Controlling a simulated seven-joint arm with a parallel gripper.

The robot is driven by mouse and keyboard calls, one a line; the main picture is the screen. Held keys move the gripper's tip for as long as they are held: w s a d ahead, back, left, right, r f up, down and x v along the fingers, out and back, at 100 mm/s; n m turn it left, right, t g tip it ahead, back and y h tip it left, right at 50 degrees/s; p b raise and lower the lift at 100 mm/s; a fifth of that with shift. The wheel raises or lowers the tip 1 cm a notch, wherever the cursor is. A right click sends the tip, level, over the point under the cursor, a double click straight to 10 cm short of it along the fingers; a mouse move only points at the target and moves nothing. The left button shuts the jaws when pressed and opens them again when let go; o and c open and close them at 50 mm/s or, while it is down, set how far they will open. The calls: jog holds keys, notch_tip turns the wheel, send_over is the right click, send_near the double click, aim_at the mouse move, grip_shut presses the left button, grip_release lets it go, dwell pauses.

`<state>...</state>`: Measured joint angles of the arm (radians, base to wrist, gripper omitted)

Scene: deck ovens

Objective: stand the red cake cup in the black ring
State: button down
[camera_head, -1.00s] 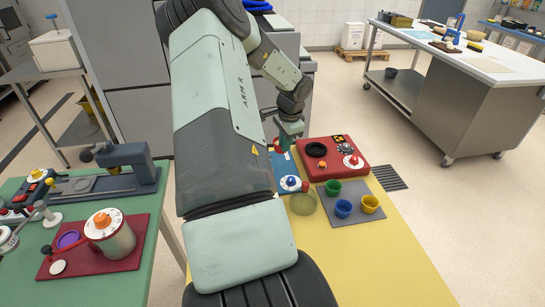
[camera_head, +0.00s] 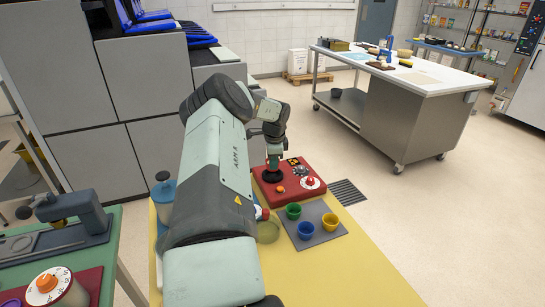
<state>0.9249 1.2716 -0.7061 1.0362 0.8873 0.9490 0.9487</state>
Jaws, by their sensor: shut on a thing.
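A red board (camera_head: 285,196) lies at the far end of the yellow table. The black ring (camera_head: 272,177) is at the left back of the board, partly covered by my gripper. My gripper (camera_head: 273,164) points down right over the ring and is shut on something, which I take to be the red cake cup. The cup itself cannot be made out, as the fingers and the red board behind hide it. I cannot tell whether it touches the ring or hangs above it.
A grey mat (camera_head: 323,238) in front of the board holds a green cup (camera_head: 293,211), a blue cup (camera_head: 306,230) and a yellow cup (camera_head: 330,221). The yellow table's front right is clear.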

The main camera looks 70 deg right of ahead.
jog(key=shift+f, duration=1.1)
jog(key=shift+f, duration=0.55)
dwell(0.7)
jog(key=c, duration=1.5)
grip_release()
jog(key=shift+c, duration=0.2)
notch_tip(320, 180, up, 11)
jog(key=a, duration=0.1)
jog(key=shift+s+a, duration=0.25)
jog(key=shift+s, duration=0.2)
jog(key=shift+f, duration=0.1)
